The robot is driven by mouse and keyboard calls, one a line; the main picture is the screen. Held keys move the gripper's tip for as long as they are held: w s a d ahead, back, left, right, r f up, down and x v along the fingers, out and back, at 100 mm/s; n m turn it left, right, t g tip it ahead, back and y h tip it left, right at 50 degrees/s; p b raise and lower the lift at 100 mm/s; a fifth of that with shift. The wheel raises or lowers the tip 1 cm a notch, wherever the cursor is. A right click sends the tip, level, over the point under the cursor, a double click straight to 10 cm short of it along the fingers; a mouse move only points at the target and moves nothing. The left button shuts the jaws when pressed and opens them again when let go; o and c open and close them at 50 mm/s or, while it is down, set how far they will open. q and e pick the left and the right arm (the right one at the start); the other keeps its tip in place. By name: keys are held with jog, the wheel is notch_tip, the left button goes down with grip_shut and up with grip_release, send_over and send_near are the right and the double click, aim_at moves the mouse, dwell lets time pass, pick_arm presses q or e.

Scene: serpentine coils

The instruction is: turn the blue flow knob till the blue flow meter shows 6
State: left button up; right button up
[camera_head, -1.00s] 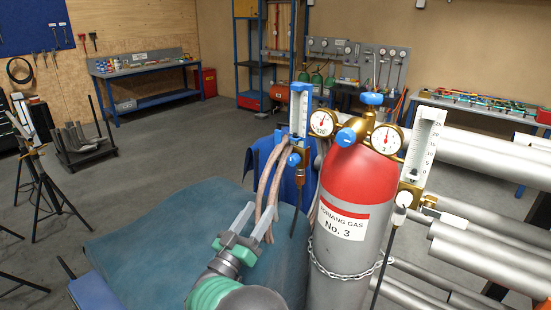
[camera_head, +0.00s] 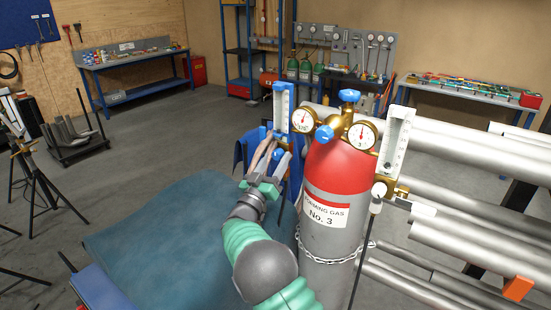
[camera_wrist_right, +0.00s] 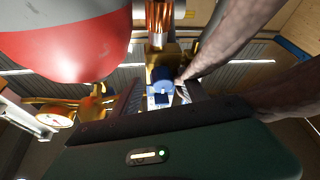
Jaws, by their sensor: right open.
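The blue flow meter (camera_head: 283,106) is a clear upright tube with a blue top, left of the red-and-grey cylinder (camera_head: 341,170). Its scale is too small to read. The blue flow knob (camera_head: 278,155) is below the tube, partly hidden by my gripper. My right gripper (camera_head: 273,165) is open, fingers pointing up at the knob. In the right wrist view the blue knob (camera_wrist_right: 162,78) sits ahead, near and between the fingertips (camera_wrist_right: 160,100). I cannot tell whether they touch it. My left gripper is out of view.
A brass regulator with two round gauges (camera_head: 362,136) and a blue knob tops the cylinder. A second, white flow meter (camera_head: 395,150) hangs at its right. A chain (camera_head: 335,257) circles the cylinder. Grey pipes are stacked at right.

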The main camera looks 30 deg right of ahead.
jog(key=shift+w+f, duration=0.15)
jog(key=shift+w, duration=0.05)
jog(key=shift+c, duration=0.5)
jog(key=shift+w+a, duration=0.1)
jog(key=shift+c, duration=1.4)
jog(key=shift+s, duration=0.2)
grip_shut()
